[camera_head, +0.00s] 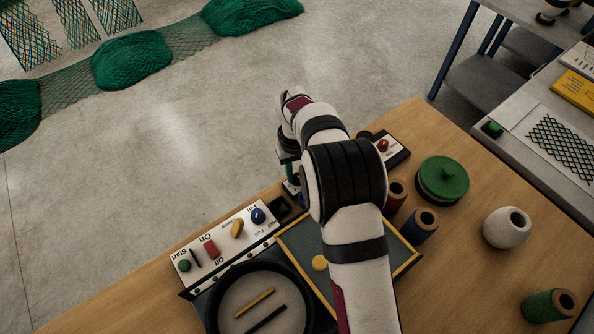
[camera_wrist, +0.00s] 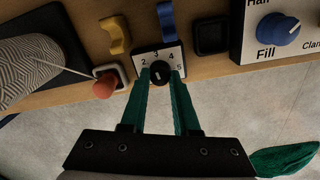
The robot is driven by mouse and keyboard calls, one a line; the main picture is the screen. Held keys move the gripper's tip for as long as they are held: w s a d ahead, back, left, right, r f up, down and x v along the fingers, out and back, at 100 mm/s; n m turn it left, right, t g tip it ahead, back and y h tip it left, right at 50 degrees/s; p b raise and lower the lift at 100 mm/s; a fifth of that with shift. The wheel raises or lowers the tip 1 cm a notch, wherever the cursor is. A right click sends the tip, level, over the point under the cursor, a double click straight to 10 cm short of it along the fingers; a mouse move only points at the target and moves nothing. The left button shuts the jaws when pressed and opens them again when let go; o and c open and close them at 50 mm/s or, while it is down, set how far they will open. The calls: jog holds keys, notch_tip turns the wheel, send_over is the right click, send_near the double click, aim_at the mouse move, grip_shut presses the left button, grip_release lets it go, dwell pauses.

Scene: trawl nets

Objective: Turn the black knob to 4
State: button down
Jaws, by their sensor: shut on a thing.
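The black knob (camera_wrist: 160,75) sits in the middle of a small white dial plate (camera_wrist: 146,69) in the wrist view. The numbers 2, 3, 4 and 5 show around its far side. A small pale mark shows on the knob, but I cannot tell exactly which number it points at. My gripper (camera_wrist: 161,77) has its two green fingers on either side of the knob, shut on it. In the head view my arm hides the knob and most of the dial; only part of my gripper (camera_head: 289,172) shows.
In the wrist view, a red button (camera_wrist: 105,86), a yellow bracket (camera_wrist: 115,35), a blue hook (camera_wrist: 166,24) and a blue Fill knob (camera_wrist: 278,30) are near the dial. In the head view, a labelled panel (camera_head: 223,239) lies left; spools and a green round lidded thing (camera_head: 442,179) stand right.

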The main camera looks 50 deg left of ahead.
aim_at(295, 175)
jog(key=m, duration=0.5)
jog(key=shift+m, duration=0.3)
jog(key=m, duration=0.4)
jog(key=shift+m, duration=0.4)
jog(key=c, duration=0.7)
grip_release()
jog(key=shift+o, duration=0.2)
notch_tip(295, 175, up, 16)
jog(key=shift+a, duration=0.25)
jog(key=shift+f, duration=0.1)
